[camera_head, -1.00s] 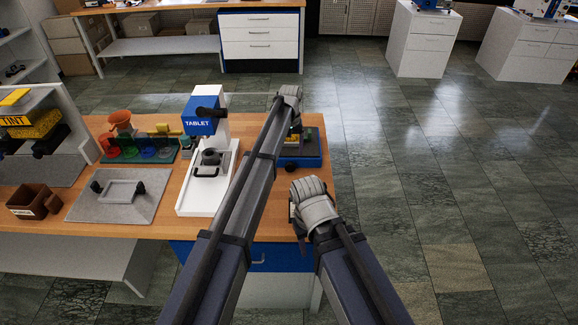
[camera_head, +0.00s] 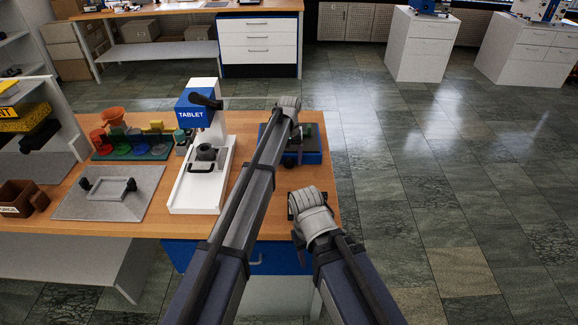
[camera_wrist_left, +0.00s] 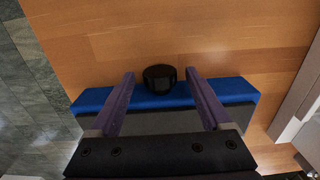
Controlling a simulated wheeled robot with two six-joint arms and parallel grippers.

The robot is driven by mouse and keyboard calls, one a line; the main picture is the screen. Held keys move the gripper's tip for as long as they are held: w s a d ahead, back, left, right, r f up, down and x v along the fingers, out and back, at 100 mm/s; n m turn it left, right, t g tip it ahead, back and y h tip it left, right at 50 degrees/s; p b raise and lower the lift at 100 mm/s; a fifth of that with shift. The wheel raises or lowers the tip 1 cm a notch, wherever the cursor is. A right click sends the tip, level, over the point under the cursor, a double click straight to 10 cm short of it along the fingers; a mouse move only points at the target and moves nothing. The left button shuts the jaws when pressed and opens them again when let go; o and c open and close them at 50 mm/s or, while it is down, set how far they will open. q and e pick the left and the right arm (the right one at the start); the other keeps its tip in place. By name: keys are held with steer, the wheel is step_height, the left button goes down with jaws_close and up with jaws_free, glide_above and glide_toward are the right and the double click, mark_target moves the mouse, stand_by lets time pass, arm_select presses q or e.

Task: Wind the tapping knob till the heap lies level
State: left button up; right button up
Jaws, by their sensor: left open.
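A black round knob (camera_wrist_left: 160,78) stands at the edge of a blue-framed device with a dark grey top (camera_wrist_left: 88,101) in the left wrist view. My left gripper (camera_wrist_left: 159,74) is open, with one purple finger on each side of the knob and a visible gap at both sides. No heap can be made out.
A white and blue tablet press (camera_head: 196,113) stands left of my left arm. A grey plate with handles (camera_head: 80,205), a brown box (camera_head: 17,197) and a green rack of coloured pieces (camera_head: 130,150) lie further left.

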arm_select(q)
steer(key=shift+f, duration=0.1)
steer(key=shift+c, duration=0.3)
jaws_close()
steer(key=shift+d+y, duration=0.2)
steer(key=shift+y, duration=0.2)
steer(key=shift+d+f+y+b, duration=0.2)
steer(key=shift+y+b, duration=0.2)
steer(key=shift+y, duration=0.5)
steer(key=shift+r+y+b, duration=0.1)
steer(key=shift+y+b, duration=0.3)
steer(key=shift+y, duration=0.4)
steer(key=shift+o, duration=0.3)
jaws_free()
steer(key=shift+r, duration=0.15)
